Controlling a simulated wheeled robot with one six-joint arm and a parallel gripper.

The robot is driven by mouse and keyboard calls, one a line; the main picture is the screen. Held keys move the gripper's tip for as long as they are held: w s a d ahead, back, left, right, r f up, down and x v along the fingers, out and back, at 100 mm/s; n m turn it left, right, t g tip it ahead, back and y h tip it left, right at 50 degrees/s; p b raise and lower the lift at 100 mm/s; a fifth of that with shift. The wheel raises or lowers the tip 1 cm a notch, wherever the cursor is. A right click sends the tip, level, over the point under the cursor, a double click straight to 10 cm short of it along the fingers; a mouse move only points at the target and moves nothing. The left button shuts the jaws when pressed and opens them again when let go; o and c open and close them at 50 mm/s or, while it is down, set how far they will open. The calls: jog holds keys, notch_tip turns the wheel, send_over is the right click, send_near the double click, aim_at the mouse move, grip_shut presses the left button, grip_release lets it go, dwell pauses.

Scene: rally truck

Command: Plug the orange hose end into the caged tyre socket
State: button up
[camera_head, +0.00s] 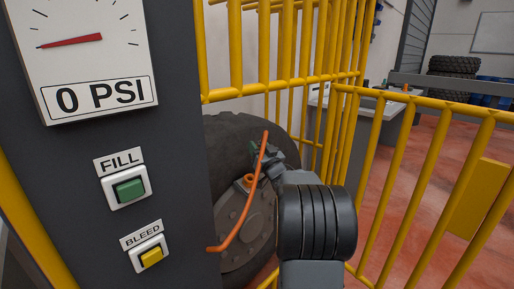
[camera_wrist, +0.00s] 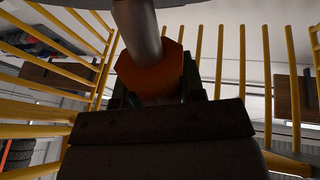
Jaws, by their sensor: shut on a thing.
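The orange hose (camera_head: 240,222) curves up from the lower left and passes in front of my gripper (camera_head: 260,165), inside the yellow cage. My gripper is shut on the orange hose end; its orange collar (camera_wrist: 150,72) lies between the dark jaws in the wrist view. A grey metal cylinder (camera_wrist: 138,28) runs from the collar to the top of that view. The dark tyre (camera_head: 222,140) stands in the cage behind the hose, with a grey hub (camera_head: 235,232). I cannot make out the socket clearly, nor tell whether the hose end touches it.
A dark panel at the left carries a gauge (camera_head: 80,45) reading 0 PSI, a green FILL button (camera_head: 129,189) and a yellow BLEED button (camera_head: 151,256). Yellow cage bars (camera_head: 416,170) stand close around my arm. Stacked tyres (camera_head: 455,75) and red floor lie beyond.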

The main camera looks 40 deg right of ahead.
jog(key=shift+f+b, duration=0.2)
jog(key=shift+b, duration=0.15)
jog(key=shift+a+f, duration=0.1)
jog(key=shift+f, duration=0.1)
jog(key=shift+w+a+f+b, duration=0.1)
jog(key=shift+w+f+b, duration=0.2)
jog(key=shift+f+b, duration=0.5)
jog(key=shift+w+f+b, duration=0.3)
jog(key=shift+f+b, duration=0.45)
jog(key=shift+f, duration=0.05)
jog(key=shift+w+a+f+b, duration=0.1)
jog(key=shift+w+f+b, duration=0.2)
jog(key=shift+f+b, duration=0.5)
jog(key=shift+w+f+b, duration=0.25)
jog(key=shift+f+b, duration=0.4)
jog(key=shift+b, duration=0.05)
jog(key=shift+w+f+b, duration=0.2)
jog(key=shift+f+b, duration=0.45)
jog(key=shift+b, duration=0.1)
jog(key=shift+w+f+b, duration=0.25)
jog(key=shift+f+b, duration=0.4)
jog(key=shift+b, duration=0.05)
dwell(0.4)
jog(key=o, duration=1)
jog(key=p+v, duration=0.1)
jog(key=v, duration=1.2)
jog(key=shift+s+a+f+p, duration=0.15)
jog(key=shift+s+p, duration=0.15)
jog(key=shift+s, duration=0.05)
